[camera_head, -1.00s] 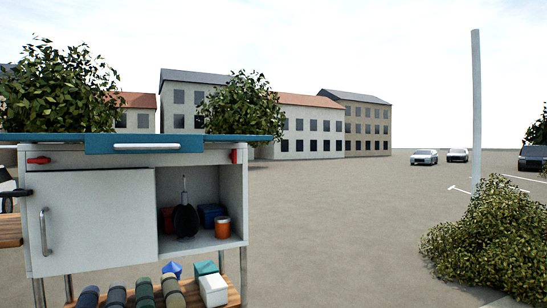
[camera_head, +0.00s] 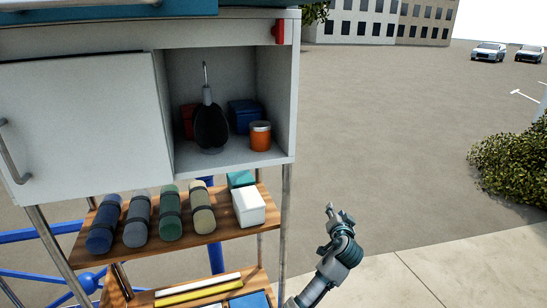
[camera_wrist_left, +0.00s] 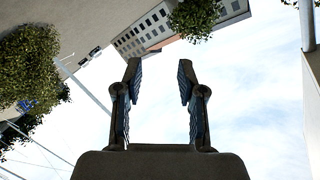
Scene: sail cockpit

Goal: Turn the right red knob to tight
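The right red knob (camera_head: 279,31) is at the top right front corner of the white cabinet (camera_head: 290,90) in the head view. Its handle looks upright. The left red knob is out of view now. My left gripper (camera_head: 337,212) is below and to the right of the knob, well apart from it, and points up. In the left wrist view my left gripper (camera_wrist_left: 159,80) has its two fingers spread with only sky and buildings between them. My right gripper is in neither view.
The cabinet's open bay holds a black pump (camera_head: 211,127), an orange jar (camera_head: 260,136) and a blue box (camera_head: 244,115). Below, a wooden shelf (camera_head: 225,222) carries several rolls and a white box (camera_head: 248,206). Open ground lies right of the cabinet.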

